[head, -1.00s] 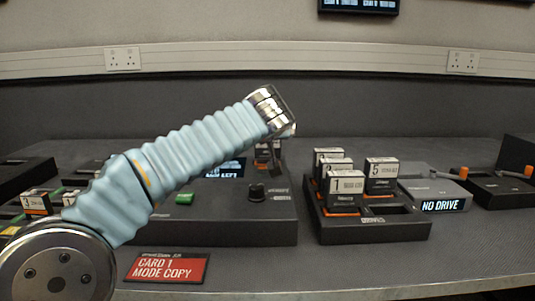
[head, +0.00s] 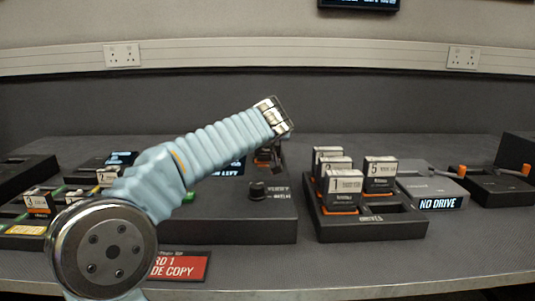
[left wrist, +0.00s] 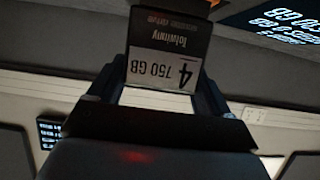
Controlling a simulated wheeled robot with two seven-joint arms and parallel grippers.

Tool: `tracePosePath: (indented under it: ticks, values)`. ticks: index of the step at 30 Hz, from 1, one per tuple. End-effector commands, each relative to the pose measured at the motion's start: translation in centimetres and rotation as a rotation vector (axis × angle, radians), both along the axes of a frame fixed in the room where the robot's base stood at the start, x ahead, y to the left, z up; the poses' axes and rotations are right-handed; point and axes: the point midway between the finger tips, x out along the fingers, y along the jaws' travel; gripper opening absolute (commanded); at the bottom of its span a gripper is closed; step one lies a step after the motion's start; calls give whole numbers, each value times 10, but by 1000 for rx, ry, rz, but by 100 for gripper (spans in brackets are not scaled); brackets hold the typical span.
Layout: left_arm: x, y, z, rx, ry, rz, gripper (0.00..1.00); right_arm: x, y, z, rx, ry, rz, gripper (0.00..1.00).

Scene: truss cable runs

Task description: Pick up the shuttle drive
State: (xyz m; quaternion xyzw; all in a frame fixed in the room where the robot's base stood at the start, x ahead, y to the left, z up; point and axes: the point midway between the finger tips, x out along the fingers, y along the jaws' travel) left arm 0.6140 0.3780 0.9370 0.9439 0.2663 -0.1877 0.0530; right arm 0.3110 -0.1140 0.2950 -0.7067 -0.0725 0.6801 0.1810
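A dark drive with a white label reading "4 750 GB" (left wrist: 163,68) shows upside down in the left wrist view. My left gripper (left wrist: 165,85) has one dark finger on each side of it, close to its edges; I cannot tell whether they press on it. In the head view my left arm comes in from the left and its wrist (head: 272,118) is above the back of the black copy console (head: 245,225). The fingers there are mostly hidden behind the wrist. A dark drive-like shape (head: 266,156) shows just below it. My right gripper is not in view.
A black rack (head: 370,232) holds several upright drives, with "1" (head: 344,186) and "5" (head: 381,173) in front. Right of it is a grey box reading "NO DRIVE" (head: 440,205). A red mode-copy sign (head: 185,267) lies at the bench front. More drives stand at left.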

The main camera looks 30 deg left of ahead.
Motion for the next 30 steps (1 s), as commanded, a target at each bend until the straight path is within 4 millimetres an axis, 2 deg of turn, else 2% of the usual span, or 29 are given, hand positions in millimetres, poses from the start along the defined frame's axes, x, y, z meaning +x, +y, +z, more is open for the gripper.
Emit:
tracePosePath:
  ticks: [1,2,9,16,19,27,30]
  values:
    - [0,0,0,0,0,0,56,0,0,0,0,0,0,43]
    - [0,0,0,0,0,0,51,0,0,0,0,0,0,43]
    - [0,0,0,0,0,0,14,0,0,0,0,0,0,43]
    - [0,0,2,0,-2,-1,13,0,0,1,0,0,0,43]
    - [0,0,12,-1,-3,1,13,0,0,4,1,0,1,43]
    - [0,-1,71,-1,-5,-1,13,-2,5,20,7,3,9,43]
    - [0,-1,87,-1,-4,-1,13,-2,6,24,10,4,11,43]
